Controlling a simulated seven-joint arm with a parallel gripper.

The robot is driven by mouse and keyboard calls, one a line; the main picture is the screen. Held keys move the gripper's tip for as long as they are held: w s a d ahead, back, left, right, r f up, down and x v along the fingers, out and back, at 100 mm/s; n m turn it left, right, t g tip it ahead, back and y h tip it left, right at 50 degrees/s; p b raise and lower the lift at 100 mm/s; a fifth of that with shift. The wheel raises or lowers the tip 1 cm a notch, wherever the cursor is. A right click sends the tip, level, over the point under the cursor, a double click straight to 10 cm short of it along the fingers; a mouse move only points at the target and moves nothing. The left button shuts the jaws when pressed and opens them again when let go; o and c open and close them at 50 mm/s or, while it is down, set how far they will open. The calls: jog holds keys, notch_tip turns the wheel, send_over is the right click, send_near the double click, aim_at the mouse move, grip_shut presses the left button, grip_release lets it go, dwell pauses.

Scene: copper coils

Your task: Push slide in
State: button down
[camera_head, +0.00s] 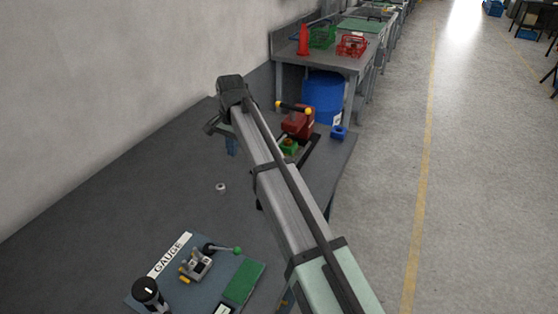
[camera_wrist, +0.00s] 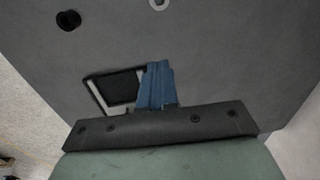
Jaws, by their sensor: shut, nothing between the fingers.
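A red press-like machine (camera_head: 298,122) with a black, yellow-tipped handle stands at the far right end of the dark bench. In front of it is a small green block (camera_head: 289,146), likely the slide, with a brass-coloured round piece on it. Dark rails run beside it, and my arm partly covers this area. My gripper (camera_head: 231,148) is left of the machine, apart from it, above the bench. Its blue fingers also show in the wrist view (camera_wrist: 157,84), together and empty. The wrist view does not show the machine or the green block.
A small metal ring (camera_head: 221,188) lies mid-bench. A gauge board (camera_head: 195,275) with levers and a black knob is at the near end. The left of the bench is bare.

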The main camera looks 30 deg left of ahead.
jog(key=s+f+t+h, duration=0.1)
jog(key=s+f+h, duration=0.1)
jog(key=s+f, duration=0.1)
jog(key=w+d+r+m+t+h, duration=0.2)
jog(key=w+d+m+t+h, duration=0.4)
jog(key=m, duration=1.1)
jog(key=w+d+f, duration=0.1)
jog(key=f, duration=0.1)
jog(key=w+d+f+y, duration=0.1)
jog(key=d+f, duration=0.1)
jog(key=f, duration=0.1)
jog(key=w+d+f+g+y, duration=0.1)
jog(key=f, duration=0.2)
jog(key=shift+w+d, duration=0.2)
jog(key=w, duration=0.3)
jog(key=shift+f, duration=0.2)
jog(key=shift+w+d, duration=0.1)
jog(key=shift+w, duration=0.6)
